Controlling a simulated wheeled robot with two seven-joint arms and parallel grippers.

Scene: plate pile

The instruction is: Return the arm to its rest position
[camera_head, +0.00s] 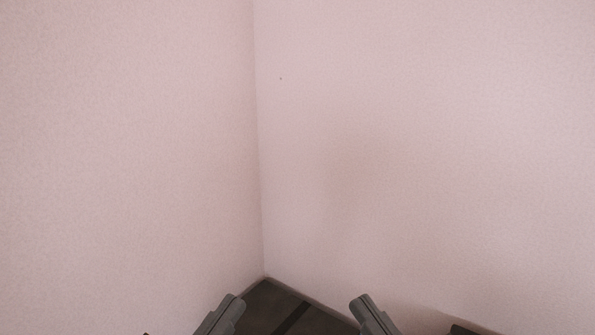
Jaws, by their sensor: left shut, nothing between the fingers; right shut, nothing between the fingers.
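My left gripper (232,301) shows at the bottom edge, left of the middle, as grey fingers pointing up and to the right. It is shut and empty. My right gripper (362,301) shows at the bottom edge, right of the middle, pointing up and to the left. It is also shut and empty. The two grippers are apart, with dark floor showing between them. Most of both arms is outside the picture. No plates are in view.
Two plain pale pink walls, one on the left (125,150) and one on the right (430,150), meet in a corner ahead. A dark floor (265,300) with a darker stripe shows below the corner. No loose objects stand between the grippers.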

